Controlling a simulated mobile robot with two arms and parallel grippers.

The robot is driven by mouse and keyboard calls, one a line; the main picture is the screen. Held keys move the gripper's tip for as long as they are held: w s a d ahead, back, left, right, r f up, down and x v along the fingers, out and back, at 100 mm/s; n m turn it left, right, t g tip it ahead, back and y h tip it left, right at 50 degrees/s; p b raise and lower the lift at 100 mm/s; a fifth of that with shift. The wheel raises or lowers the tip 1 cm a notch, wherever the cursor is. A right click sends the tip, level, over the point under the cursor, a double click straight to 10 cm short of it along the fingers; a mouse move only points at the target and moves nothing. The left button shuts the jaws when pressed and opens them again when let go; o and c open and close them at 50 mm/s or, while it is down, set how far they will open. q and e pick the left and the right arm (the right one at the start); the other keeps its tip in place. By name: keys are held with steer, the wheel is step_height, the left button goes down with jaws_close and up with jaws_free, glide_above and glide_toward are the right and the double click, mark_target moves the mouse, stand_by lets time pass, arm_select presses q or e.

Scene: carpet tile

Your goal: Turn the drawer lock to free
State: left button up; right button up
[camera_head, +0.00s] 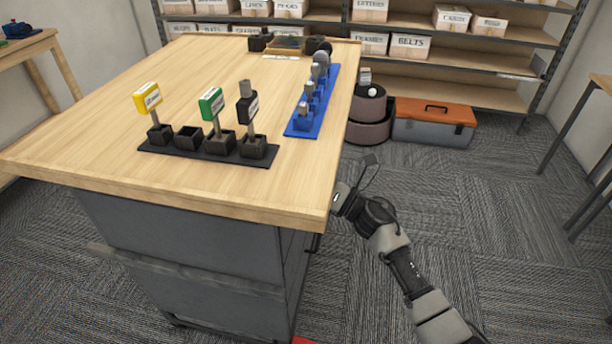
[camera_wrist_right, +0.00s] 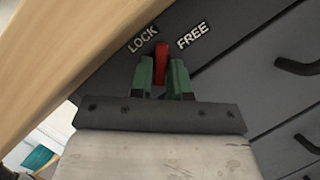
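The drawer lock is a red lever (camera_wrist_right: 161,63) on the dark grey cabinet front in the right wrist view. It points up, between the white words LOCK (camera_wrist_right: 143,39) on its left and FREE (camera_wrist_right: 193,35) on its right. My right gripper (camera_wrist_right: 161,77) has its green fingers on both sides of the lever, close against it, and looks shut on it. In the head view my right arm reaches the cabinet (camera_head: 190,245) side below the worktop's right corner; the lever is hidden there. My left gripper is not in view.
The wooden worktop (camera_head: 110,90) overhangs the cabinet close to my right gripper. Dark drawer handles (camera_wrist_right: 298,66) stick out at the right in the wrist view. A black tag holder (camera_head: 190,150) and a blue rack (camera_head: 302,127) stand on top.

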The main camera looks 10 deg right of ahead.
steer(key=o, duration=0.3)
steer(key=shift+o, duration=0.2)
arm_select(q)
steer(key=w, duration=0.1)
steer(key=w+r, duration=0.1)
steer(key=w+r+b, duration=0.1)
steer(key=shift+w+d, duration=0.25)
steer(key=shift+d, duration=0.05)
arm_select(e)
steer(key=v, duration=1)
steer(key=shift+s+d, duration=0.15)
steer(key=shift+d, duration=0.2)
steer(key=shift+f, duration=0.15)
